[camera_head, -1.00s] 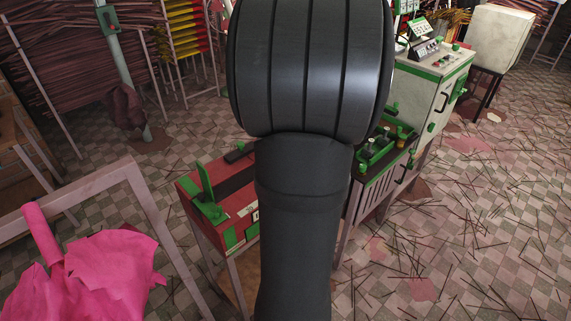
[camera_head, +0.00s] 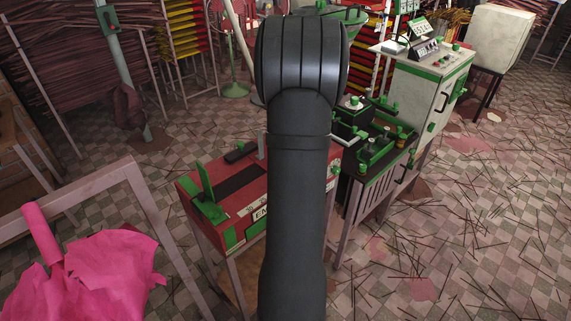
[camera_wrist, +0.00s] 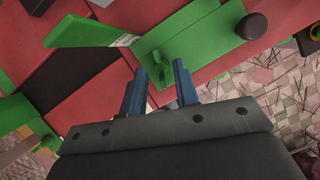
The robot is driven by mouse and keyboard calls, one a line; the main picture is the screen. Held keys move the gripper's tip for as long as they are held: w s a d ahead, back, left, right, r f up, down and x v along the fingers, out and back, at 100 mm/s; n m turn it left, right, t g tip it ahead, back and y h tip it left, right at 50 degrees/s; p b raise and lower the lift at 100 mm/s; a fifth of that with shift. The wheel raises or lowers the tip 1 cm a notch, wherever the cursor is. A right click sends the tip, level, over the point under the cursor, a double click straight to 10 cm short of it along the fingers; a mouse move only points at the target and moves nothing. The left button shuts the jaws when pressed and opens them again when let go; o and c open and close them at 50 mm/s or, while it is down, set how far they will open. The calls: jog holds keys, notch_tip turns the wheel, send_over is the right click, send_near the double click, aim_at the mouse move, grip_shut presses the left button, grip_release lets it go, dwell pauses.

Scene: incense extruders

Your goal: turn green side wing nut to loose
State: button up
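In the wrist view, a green side plate (camera_wrist: 205,42) is fixed on the red machine body. A small raised green piece, which looks like the wing nut (camera_wrist: 165,64), stands on this plate. My gripper (camera_wrist: 159,66) is open, with its two blue fingers apart and pointing at the plate. The wing nut shows between and just beyond the fingertips; I cannot tell whether they touch it. In the head view, the red and green machine (camera_head: 232,180) stands on its frame, partly behind my dark arm. My gripper is hidden there.
A round black knob (camera_wrist: 251,27) sits on the right part of the plate. A green flap (camera_wrist: 85,32) rises at the left. In the head view, a machine with green trim (camera_head: 372,140) is to the right, and a pink object (camera_head: 85,270) is at front left.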

jog(key=shift+w+a+f, duration=0.1)
jog(key=shift+w+f, duration=0.1)
jog(key=shift+f, duration=0.3)
grip_shut()
